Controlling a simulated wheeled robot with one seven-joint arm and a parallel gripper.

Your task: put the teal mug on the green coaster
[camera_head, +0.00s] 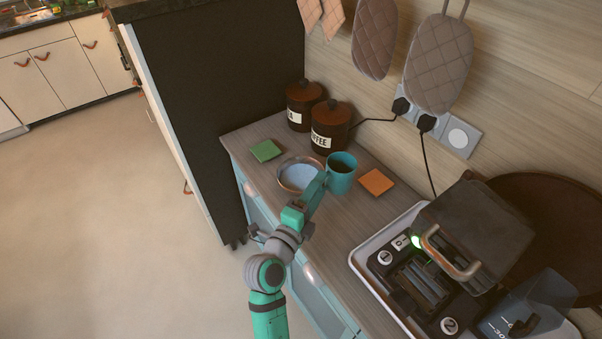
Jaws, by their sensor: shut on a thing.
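The teal mug (341,175) is upright over the wooden counter, between a shallow bowl and an orange coaster. My gripper (323,182) reaches in from the lower left and is shut on the mug's near left side. The fingertips are small and partly hidden, and I cannot tell whether the mug touches the counter. The green coaster (265,150) lies flat and empty at the counter's far left, beyond the bowl from the mug.
The bowl (299,174) stands between the mug and the green coaster. The orange coaster (376,182) lies right of the mug. Two brown canisters (329,127) (304,104) stand behind. A grill appliance (440,262) on a white tray (362,262) fills the right.

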